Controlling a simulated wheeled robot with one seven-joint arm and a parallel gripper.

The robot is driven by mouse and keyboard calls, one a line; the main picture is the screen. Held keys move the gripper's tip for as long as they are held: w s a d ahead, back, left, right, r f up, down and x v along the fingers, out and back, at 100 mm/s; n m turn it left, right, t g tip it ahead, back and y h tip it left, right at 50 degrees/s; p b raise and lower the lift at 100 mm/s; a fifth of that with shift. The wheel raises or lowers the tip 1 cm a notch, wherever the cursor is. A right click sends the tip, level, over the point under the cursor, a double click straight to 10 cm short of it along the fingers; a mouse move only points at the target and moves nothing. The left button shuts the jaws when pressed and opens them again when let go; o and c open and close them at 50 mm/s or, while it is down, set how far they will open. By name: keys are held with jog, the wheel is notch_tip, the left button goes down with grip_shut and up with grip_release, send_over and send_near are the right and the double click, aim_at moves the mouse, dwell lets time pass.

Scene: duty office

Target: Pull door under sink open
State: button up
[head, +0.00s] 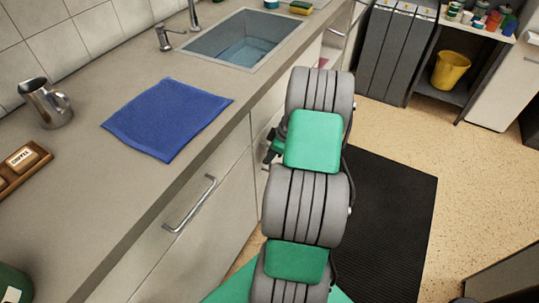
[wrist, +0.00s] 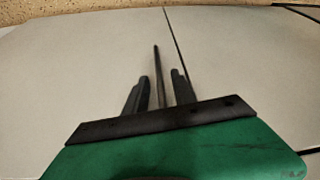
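The sink (head: 228,45) is set in the grey counter, with pale cabinet fronts below it. The cabinet front under the sink (head: 262,112) is mostly hidden by my arm in the head view. In the wrist view, pale door panels (wrist: 90,60) fill the picture, with a dark seam (wrist: 181,42) between two of them. A thin dark bar handle (wrist: 157,65) stands left of the seam. My gripper (wrist: 160,90) has its two fingers apart, one on each side of the bar's line. I cannot tell whether they touch it. The panels look closed.
A nearer cabinet front has a bar handle (head: 190,205). A blue cloth (head: 168,117), a metal jug (head: 46,103) and a wooden box (head: 20,166) are on the counter. A black mat (head: 388,215) lies on the floor right of my arm, where there is free room.

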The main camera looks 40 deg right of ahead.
jog(key=shift+c, duration=0.3)
grip_shut()
jog(key=shift+r, duration=0.1)
dwell(1.0)
